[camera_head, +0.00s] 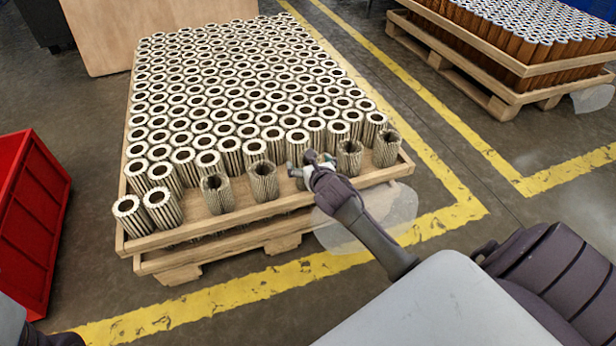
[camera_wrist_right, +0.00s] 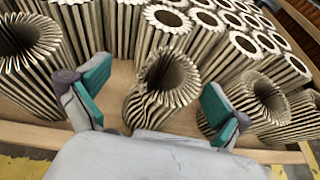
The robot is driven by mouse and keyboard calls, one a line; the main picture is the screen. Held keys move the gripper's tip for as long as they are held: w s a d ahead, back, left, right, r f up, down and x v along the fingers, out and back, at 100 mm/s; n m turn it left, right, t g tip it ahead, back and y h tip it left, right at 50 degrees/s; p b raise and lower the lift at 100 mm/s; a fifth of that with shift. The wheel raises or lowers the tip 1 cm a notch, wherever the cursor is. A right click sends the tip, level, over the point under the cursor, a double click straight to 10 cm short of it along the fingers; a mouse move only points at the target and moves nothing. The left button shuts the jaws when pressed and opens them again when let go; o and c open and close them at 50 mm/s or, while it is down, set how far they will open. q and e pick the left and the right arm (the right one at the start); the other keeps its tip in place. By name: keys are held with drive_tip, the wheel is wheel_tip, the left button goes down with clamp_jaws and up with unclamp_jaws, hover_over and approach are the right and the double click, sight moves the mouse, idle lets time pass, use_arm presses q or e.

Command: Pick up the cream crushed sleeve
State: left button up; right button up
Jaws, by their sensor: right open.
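The cream crushed sleeve (camera_wrist_right: 160,88) is a pleated tube with a buckled, dented side and an open dark top. It stands on the wooden pallet (camera_wrist_right: 115,85) in the right wrist view, between the two teal-padded fingers of my right gripper (camera_wrist_right: 155,92). The fingers are spread on either side with gaps, and none visibly touches it. In the head view my right gripper (camera_head: 312,166) is at the pallet's front edge and hides most of this sleeve. Only a bit of my left arm shows at the lower left corner; its gripper is out of view.
A red bin (camera_head: 30,215) stands left; another loaded pallet (camera_head: 470,75) is at the back right.

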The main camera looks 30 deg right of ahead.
drive_tip(key=shift+w+f, duration=0.25)
drive_tip(key=shift+w, duration=0.1)
drive_tip(key=shift+w+d+r, duration=0.1)
drive_tip(key=c, duration=1.1)
